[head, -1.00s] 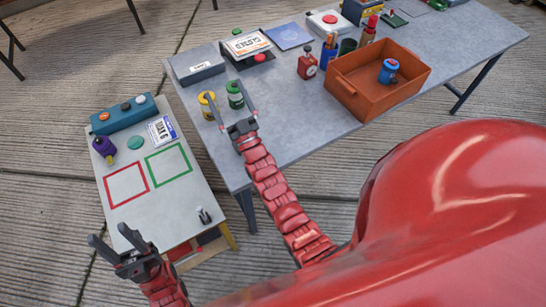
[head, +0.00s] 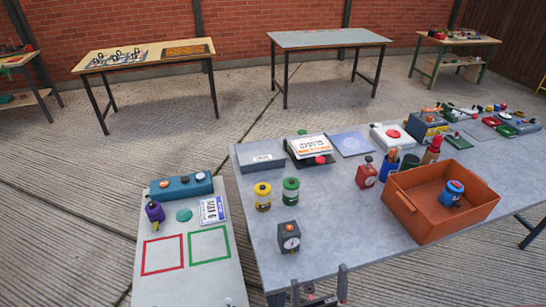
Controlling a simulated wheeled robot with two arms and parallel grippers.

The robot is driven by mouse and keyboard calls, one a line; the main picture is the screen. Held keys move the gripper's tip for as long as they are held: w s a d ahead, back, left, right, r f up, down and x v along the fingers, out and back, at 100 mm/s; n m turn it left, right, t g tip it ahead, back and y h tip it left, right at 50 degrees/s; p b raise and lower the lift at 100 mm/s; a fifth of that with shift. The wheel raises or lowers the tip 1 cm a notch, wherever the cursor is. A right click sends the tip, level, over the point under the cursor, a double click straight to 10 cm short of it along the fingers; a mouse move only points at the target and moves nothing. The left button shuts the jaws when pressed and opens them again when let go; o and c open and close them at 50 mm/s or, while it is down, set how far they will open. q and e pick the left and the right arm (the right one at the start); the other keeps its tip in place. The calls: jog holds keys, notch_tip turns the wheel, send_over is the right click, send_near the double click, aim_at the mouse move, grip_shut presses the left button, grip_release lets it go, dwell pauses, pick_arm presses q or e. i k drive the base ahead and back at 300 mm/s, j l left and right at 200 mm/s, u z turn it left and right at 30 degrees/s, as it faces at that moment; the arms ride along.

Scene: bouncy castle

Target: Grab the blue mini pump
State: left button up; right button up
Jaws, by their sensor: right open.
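My right gripper (head: 319,284) is at the bottom edge of the head view, at the table's near side. Its two fingers are apart, with nothing seen between them. It is left of the crate and nearer to me, apart from the blue cylinder. My left gripper is out of view.
A grey gauge unit (head: 289,237) stands just beyond my right gripper. Yellow (head: 263,196) and green (head: 290,191) canisters and a red gauge unit (head: 367,171) stand farther back. A white table (head: 190,275) is at left.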

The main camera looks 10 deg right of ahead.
aim_at(449, 198)
jog(key=z, duration=1.75)
jog(key=u, duration=0.4)
jog(key=i+l, duration=0.05)
